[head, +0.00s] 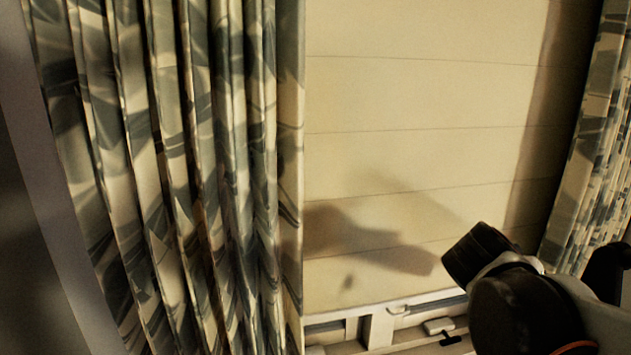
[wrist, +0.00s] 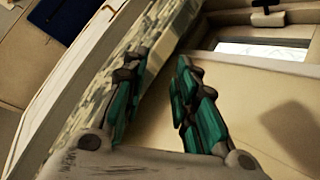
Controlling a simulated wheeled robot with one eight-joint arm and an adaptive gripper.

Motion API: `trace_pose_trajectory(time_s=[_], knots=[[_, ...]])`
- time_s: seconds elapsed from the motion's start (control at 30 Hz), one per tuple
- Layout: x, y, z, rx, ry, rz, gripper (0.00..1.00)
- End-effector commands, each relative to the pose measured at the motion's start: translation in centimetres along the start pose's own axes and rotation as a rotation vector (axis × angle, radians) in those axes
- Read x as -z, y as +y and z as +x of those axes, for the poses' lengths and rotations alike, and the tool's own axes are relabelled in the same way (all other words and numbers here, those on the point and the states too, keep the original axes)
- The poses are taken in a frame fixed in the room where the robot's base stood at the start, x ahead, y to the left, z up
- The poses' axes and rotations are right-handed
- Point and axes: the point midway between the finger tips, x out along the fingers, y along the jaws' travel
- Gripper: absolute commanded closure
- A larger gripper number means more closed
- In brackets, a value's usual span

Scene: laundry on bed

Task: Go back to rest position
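My gripper (wrist: 156,68) shows in the wrist view with its two dark fingers and teal pads spread apart. Nothing is between the fingers, so it is open and empty. In the head view, black and white links of my arm fill the lower right corner, in front of the blind. The gripper's fingers cannot be made out in the head view. No laundry or bed can be made out in either view.
A patterned curtain (head: 170,150) hangs at the left, and another curtain (head: 597,140) at the right edge. A cream blind (head: 420,100) covers the window between them. A white window frame (head: 378,328) shows below it. A shadow falls on the blind.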

Motion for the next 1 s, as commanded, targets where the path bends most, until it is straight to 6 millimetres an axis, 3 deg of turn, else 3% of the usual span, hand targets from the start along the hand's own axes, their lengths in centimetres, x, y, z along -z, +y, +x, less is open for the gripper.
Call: trace_pose_trajectory(time_s=[0.03, 0.2, 0.4, 0.5, 0.7, 1.0], knots=[[-2.8, -1.2, 0.0, 0.061, -0.033, -0.03, 0.73], [-9.8, -5.1, -1.6, 0.291, -0.116, -0.134, 0.73], [-17.0, -9.5, -4.3, 0.559, -0.15, -0.228, 0.73], [-19.4, -11.1, -5.7, 0.665, -0.147, -0.257, 0.73], [-21.6, -12.8, -7.4, 0.778, -0.132, -0.284, 0.73], [-21.7, -12.9, -7.7, 0.792, -0.129, -0.287, 0.73]])
